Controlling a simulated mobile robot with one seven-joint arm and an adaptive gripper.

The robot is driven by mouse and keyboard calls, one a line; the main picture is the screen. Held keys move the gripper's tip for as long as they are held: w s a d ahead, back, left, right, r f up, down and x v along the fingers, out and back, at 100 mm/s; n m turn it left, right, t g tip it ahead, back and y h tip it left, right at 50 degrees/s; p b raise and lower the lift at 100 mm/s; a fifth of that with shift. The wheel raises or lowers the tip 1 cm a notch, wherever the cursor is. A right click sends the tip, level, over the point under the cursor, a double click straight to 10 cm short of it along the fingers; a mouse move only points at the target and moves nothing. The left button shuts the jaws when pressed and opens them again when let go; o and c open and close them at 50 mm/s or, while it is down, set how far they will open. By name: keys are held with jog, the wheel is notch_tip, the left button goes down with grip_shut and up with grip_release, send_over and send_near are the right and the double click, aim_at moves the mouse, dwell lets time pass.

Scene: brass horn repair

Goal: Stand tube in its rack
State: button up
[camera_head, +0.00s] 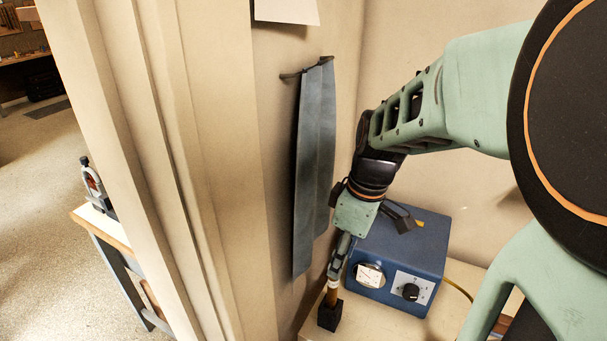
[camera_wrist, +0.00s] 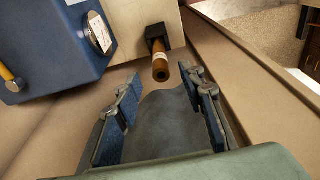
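The tube (camera_head: 331,297) is brown with a pale label band. It stands in a small black block, the rack (camera_head: 329,317), on the bench. In the wrist view, the tube (camera_wrist: 159,67) points its open end toward the camera, with its far end in the rack (camera_wrist: 155,44). My gripper (camera_head: 337,275) is just above the tube in the head view. In the wrist view, my gripper (camera_wrist: 164,78) has its fingers spread wide, with gaps between them and the tube. The part of the tube inside the rack is hidden.
A blue box with a dial and knob (camera_head: 400,262) stands close to the right of the rack. A grey-blue apron (camera_head: 312,165) hangs on the wall to the left of my arm. A wall post (camera_head: 180,150) stands further left. Bare bench top (camera_head: 455,300) shows right of the box.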

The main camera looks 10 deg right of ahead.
jog(key=f+b, duration=0.1)
jog(key=f, duration=0.2)
jog(key=f+b, duration=0.2)
jog(key=f, duration=0.1)
jog(key=a+f+b, duration=0.1)
jog(key=f+b, duration=0.1)
jog(key=f, duration=0.1)
jog(key=shift+w+f, duration=0.1)
jog(key=shift+w, duration=0.3)
grip_shut()
notch_tip(320, 180, up, 10)
jog(key=p, duration=0.6)
send_over(333, 282)
jog(key=w, duration=0.1)
jog(key=shift+w+d, duration=0.1)
jog(key=shift+d, duration=0.1)
dwell(0.5)
